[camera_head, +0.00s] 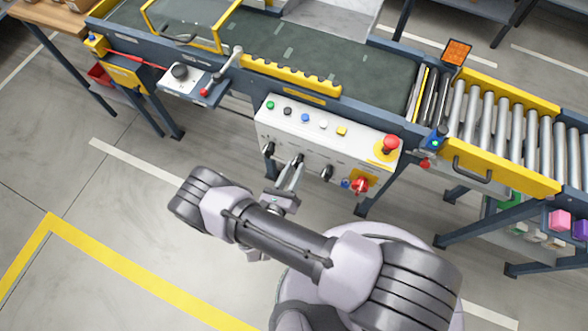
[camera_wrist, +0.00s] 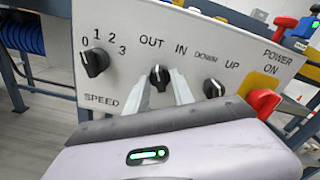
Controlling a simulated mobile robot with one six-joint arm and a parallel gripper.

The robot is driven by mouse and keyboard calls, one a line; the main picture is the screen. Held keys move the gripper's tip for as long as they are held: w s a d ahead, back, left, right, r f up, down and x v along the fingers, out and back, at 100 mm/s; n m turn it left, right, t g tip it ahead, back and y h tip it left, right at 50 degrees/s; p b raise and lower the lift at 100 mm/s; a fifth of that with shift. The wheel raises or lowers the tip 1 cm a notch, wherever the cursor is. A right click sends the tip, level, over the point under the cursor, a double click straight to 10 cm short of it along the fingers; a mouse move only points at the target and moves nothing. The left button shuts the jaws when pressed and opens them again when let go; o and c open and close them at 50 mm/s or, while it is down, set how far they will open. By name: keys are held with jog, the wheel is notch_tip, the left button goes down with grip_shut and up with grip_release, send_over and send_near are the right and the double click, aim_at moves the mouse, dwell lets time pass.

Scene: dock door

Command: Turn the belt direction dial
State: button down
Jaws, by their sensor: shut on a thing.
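The control panel (camera_head: 318,138) is a white box on the front of the conveyor. In the wrist view, the belt direction dial (camera_wrist: 159,73) is a small black knob under the words OUT and IN. Its light mark seems to point roughly upward, between the two words. My gripper (camera_wrist: 161,82) has one finger on each side of this dial and is shut on it. In the head view, my gripper (camera_head: 296,170) reaches the panel's lower front; the fingers partly hide the dial there.
The black speed dial (camera_wrist: 95,60) is left of the gripped dial, and the DOWN/UP dial (camera_wrist: 214,87) is close on its right. A red power handle (camera_wrist: 263,102) sits further right. A red emergency button (camera_head: 390,143) tops the panel. Open floor lies at the left.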

jog(key=m, duration=1.1)
jog(key=shift+m, duration=0.3)
dwell(0.3)
jog(key=c, duration=1.5)
grip_release()
jog(key=shift+o, duration=0.2)
jog(key=shift+a, duration=0.1)
jog(key=p+v, duration=0.2)
jog(key=v, duration=1.5)
jog(key=shift+s, duration=0.25)
